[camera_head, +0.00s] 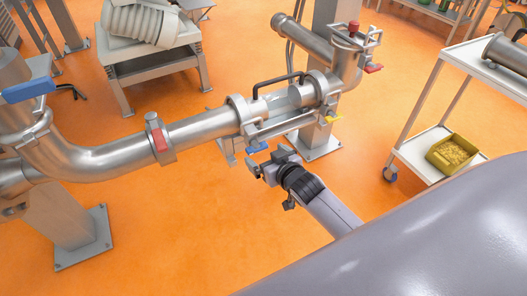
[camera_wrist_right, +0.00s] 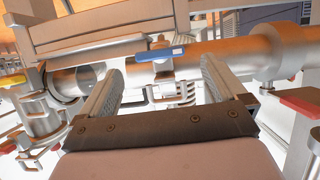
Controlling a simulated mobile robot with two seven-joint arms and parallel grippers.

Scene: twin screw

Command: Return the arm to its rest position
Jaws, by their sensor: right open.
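My right gripper (camera_head: 262,168) is in the middle of the head view, its arm coming in from the lower right. It is just below and in front of the pipe section with clamps. In the right wrist view my right gripper (camera_wrist_right: 160,88) has its two fingers spread wide with nothing between them. A blue-handled valve (camera_wrist_right: 160,54) on the pipe shows beyond the fingertips. In the head view a small blue handle (camera_head: 257,147) is close above the fingertips; whether they touch I cannot tell. My left gripper is not in view.
A steel pipe (camera_head: 205,128) runs across the left and middle, with a red-handled clamp (camera_head: 158,140) and a large blue handle (camera_head: 28,91). A shelf cart (camera_head: 413,150) with a yellow bin (camera_head: 453,155) stands at the right. Orange floor (camera_head: 190,225) is clear below the pipe.

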